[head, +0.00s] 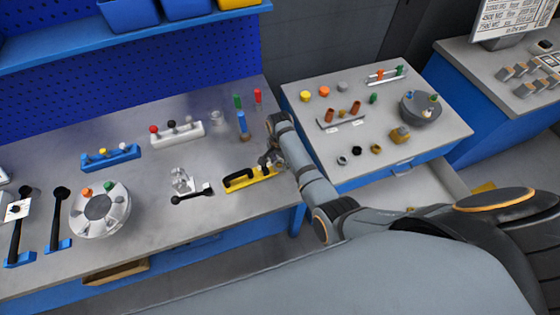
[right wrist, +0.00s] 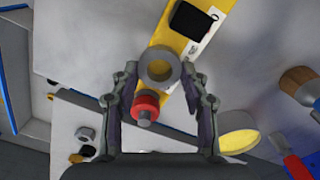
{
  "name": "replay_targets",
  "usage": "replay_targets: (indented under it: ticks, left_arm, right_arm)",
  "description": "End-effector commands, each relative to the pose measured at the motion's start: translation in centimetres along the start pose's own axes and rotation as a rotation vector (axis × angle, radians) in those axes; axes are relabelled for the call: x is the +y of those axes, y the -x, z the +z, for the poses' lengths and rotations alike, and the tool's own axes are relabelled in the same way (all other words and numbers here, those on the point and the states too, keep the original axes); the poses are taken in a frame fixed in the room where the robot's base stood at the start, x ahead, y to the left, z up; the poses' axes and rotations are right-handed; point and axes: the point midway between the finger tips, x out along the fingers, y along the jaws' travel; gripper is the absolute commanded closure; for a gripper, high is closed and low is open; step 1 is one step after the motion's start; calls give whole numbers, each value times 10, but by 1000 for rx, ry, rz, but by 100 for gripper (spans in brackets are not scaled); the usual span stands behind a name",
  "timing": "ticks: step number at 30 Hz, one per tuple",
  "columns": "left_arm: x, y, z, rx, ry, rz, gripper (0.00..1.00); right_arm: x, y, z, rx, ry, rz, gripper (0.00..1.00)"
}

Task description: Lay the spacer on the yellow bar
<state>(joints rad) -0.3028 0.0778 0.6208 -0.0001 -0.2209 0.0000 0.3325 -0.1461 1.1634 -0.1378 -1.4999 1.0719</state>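The yellow bar (head: 262,173) with a black handle lies on the grey bench near its right front edge; it also shows in the right wrist view (right wrist: 180,45). A grey ring, seemingly the spacer (right wrist: 148,79), appears over the bar in the right wrist view. My right gripper (right wrist: 160,72) has one fingertip on each side of the ring; whether they touch it is unclear. In the head view my right gripper (head: 271,160) is at the bar's right end. A red collar with a grey stud (right wrist: 145,107) shows below the ring. My left gripper is out of view.
A black-handled lever (head: 192,194) and a clear part (head: 181,180) lie left of the bar. A blue upright block (head: 242,125) stands behind it. The second table (head: 440,125) carries several small parts, with an open drawer (head: 425,185) below.

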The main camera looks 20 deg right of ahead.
Motion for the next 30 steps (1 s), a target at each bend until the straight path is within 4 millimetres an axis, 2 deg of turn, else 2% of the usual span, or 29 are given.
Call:
replay_targets:
  ticks: [1,3,4,14,17,24,30]
  left_arm:
    - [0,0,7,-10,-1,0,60]
    - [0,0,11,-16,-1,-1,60]
    - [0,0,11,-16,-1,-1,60]
    - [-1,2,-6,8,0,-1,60]
    - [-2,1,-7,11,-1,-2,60]
    - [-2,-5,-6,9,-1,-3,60]
    - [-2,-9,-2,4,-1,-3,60]
  right_arm:
    - [0,0,0,0,0,0,45]
    - [0,0,0,0,0,0,35]
    - [0,0,0,0,0,0,34]
    - [0,5,0,0,0,-1,34]
    - [-1,18,-1,2,0,-4,34]
    - [-2,77,0,2,-1,-6,34]
    - [-1,113,-1,2,0,-2,34]
